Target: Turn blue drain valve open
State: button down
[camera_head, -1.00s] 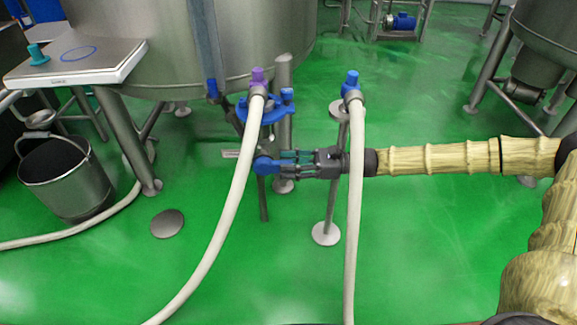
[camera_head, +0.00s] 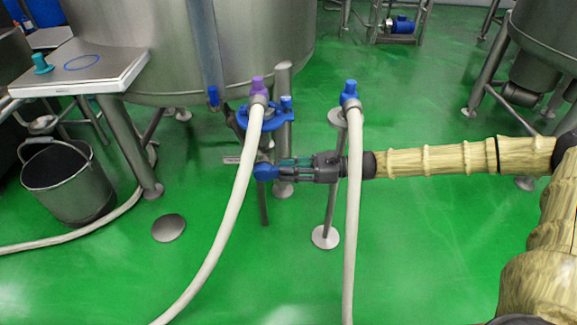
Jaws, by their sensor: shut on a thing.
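The blue drain valve handle (camera_head: 264,172) shows low at the front of the large steel tank, beside the left pale hose. My gripper (camera_head: 279,172) reaches in from the right, behind the right pale hose, and is shut on the handle. The fingers cover part of the handle, and the left hose passes in front of the valve body, so the handle's exact angle is hard to tell.
The left hose (camera_head: 222,222) has a purple cap (camera_head: 257,85). The right hose (camera_head: 352,230) hangs from a blue-topped stand (camera_head: 350,88) and crosses my arm. A bucket (camera_head: 66,185) stands at left. The green floor (camera_head: 440,260) at lower right is clear.

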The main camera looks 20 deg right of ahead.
jog(key=shift+w+a+r+g+h+p, duration=0.15)
jog(key=shift+r+h+p, duration=0.3)
jog(key=shift+p, duration=1.2)
jog(key=shift+s+a+r+g+h+p, duration=0.15)
jog(key=shift+r+h+p, duration=0.3)
jog(key=shift+p, duration=1.2)
jog(key=shift+w+h+p, duration=0.1)
jog(key=shift+h+p, duration=0.2)
jog(key=shift+p, duration=0.45)
jog(key=shift+f, duration=0.15)
jog(key=c, duration=1.4)
grip_release()
jog(key=shift+o, duration=0.2)
jog(key=shift+d, duration=0.1)
jog(key=shift+d, duration=0.1)
jog(key=v, duration=1.1)
jog(key=shift+d, duration=0.4)
jog(key=shift+c, duration=0.3)
